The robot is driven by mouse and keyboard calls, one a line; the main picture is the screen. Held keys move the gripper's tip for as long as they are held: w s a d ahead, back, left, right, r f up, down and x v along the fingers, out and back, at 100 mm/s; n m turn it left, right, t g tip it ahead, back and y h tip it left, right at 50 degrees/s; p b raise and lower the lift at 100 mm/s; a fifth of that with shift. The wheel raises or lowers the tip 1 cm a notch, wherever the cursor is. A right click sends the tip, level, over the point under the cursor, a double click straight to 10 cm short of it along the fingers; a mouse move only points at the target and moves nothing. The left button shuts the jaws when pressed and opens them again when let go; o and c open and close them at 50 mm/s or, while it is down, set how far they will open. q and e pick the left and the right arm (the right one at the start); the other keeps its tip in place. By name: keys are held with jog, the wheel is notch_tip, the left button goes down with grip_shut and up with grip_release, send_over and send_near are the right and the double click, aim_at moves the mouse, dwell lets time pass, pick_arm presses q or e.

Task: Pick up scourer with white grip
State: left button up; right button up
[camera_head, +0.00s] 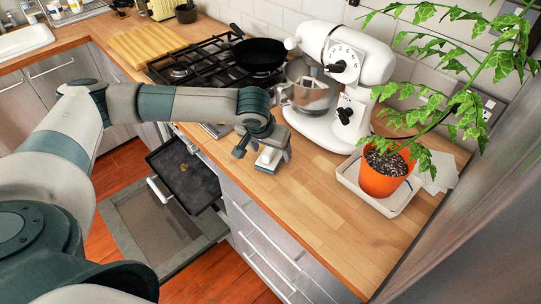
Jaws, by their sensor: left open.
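The scourer with white grip (268,159) is a small pale block lying on the wooden worktop, near its front edge and in front of the stand mixer. My left gripper (263,154) comes in from the left and is over the scourer. Its jaws are open, with a finger on each side of the scourer. Part of the scourer is hidden by the gripper, and I cannot tell whether the fingers touch it. My right gripper is not in view.
A white stand mixer (341,85) stands just behind the gripper. A black pan (259,54) sits on the hob. A potted plant (384,174) stands on a white tray at the right. The oven door (165,236) is open below. The front worktop is clear.

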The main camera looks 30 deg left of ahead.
pick_arm(q)
jog(key=c, duration=1.3)
jog(key=shift+o, duration=0.2)
jog(key=shift+r, duration=0.1)
jog(key=shift+r+b, duration=0.4)
notch_tip(320, 180, up, 2)
jog(key=shift+r+b, duration=0.1)
jog(key=shift+b, duration=0.55)
jog(key=s+d+r+b, duration=0.4)
jog(key=d+r, duration=0.3)
jog(key=d, duration=0.3)
jog(key=shift+s+d+r, duration=0.15)
jog(key=shift+s+r, duration=0.25)
jog(key=shift+s, duration=0.3)
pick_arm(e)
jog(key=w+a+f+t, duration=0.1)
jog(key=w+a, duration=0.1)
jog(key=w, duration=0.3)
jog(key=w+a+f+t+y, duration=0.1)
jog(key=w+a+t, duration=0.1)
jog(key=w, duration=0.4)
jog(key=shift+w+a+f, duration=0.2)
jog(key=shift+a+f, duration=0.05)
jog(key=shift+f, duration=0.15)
